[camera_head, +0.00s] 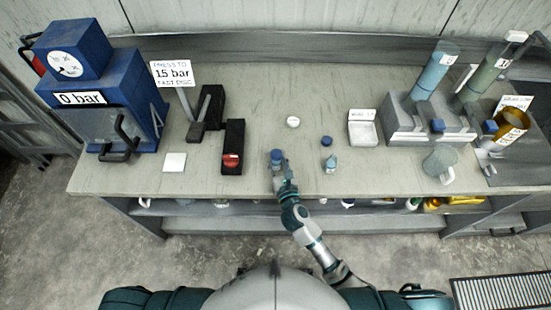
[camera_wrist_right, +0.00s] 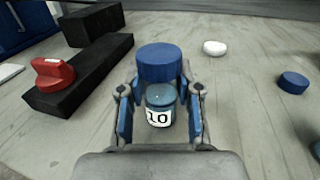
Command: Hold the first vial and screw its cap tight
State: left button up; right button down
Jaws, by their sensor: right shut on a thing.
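A small vial with a blue cap (camera_wrist_right: 158,64) and a label reading 10 (camera_wrist_right: 159,117) stands upright between the fingers of my right gripper (camera_wrist_right: 160,110). The fingers are shut on the vial body, below the cap. The cap sits on top of the vial; how tight it is cannot be told. In the head view the capped vial (camera_head: 277,155) is near the front middle of the bench, at the tip of my right arm. A second vial (camera_head: 330,164) stands to its right, with a loose blue cap (camera_head: 326,141) behind it. My left gripper is not clearly visible.
A black block with a red knob (camera_head: 231,160) lies left of the vial. A blue press (camera_head: 85,95) with a 0 bar sign is at far left. A white disc (camera_head: 293,122) lies behind. A small scale (camera_head: 363,128), grey holders (camera_head: 430,125) and a mug (camera_head: 440,163) are at right.

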jog(key=shift+d, duration=0.15)
jog(key=c, duration=1.1)
grip_release()
jog(key=shift+d, duration=0.15)
jog(key=shift+c, duration=0.2)
jog(key=o, duration=0.4)
jog(key=shift+c, duration=0.2)
jog(key=shift+a, duration=0.4)
jog(key=shift+s, duration=0.35)
jog(key=v, duration=0.7)
jog(key=shift+d+f, duration=0.1)
jog(key=shift+d, duration=0.2)
pick_arm(q)
jog(key=w+d, duration=0.1)
jog(key=w+b, duration=0.1)
jog(key=shift+w+d, duration=0.3)
jog(key=shift+d, duration=0.05)
pick_arm(e)
jog(key=v, duration=0.4)
jog(key=shift+s, duration=0.2)
pick_arm(q)
jog(key=shift+s, duration=0.1)
pick_arm(e)
jog(key=shift+a, duration=0.1)
